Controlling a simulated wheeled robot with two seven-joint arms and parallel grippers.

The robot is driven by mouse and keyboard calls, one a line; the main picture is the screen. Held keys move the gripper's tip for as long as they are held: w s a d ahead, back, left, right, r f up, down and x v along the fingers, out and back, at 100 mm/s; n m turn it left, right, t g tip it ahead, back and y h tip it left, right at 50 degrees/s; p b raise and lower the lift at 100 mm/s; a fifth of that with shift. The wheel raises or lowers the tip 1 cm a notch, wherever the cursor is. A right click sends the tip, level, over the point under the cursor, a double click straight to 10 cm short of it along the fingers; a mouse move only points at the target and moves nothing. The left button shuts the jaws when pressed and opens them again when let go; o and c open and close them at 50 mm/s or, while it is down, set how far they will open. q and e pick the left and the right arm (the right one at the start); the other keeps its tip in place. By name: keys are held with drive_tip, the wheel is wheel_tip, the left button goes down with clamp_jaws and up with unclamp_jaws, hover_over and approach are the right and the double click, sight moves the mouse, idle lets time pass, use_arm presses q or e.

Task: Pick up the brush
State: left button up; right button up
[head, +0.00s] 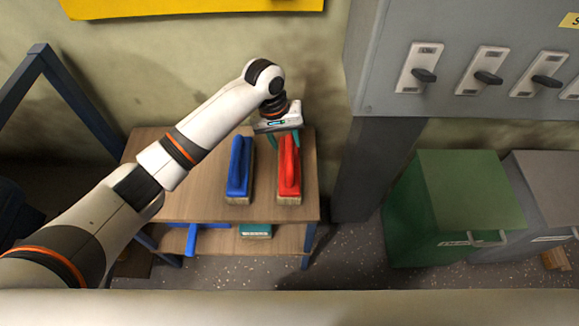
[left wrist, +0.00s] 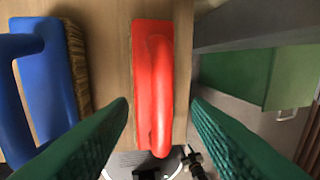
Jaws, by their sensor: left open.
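A red brush (head: 289,168) lies on the right part of the wooden table top. A blue brush (head: 239,168) lies just left of it. The red brush (left wrist: 153,70) fills the middle of the left wrist view, its raised handle running lengthwise. The blue brush (left wrist: 48,80) shows there at the left, with brown bristles along its edge. My left gripper (head: 284,136) is at the far end of the red brush. Its green fingers (left wrist: 160,102) are spread, one on each side of the red brush, with nothing held. Contact cannot be told. My right gripper is out of view.
The wooden table (head: 185,200) has a lower shelf with a teal-topped brush (head: 256,231) and a blue item (head: 195,238). A grey switch cabinet (head: 450,70) stands right, above a green bin (head: 455,200) and a grey bin (head: 545,190). The table top's left is clear.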

sight(289, 149)
use_arm(q)
drive_tip(key=f, duration=0.2)
drive_tip(key=d+f, duration=0.1)
drive_tip(key=f, duration=0.2)
drive_tip(key=shift+s+d+f, duration=0.1)
drive_tip(key=shift+c, duration=0.3)
clamp_jaws()
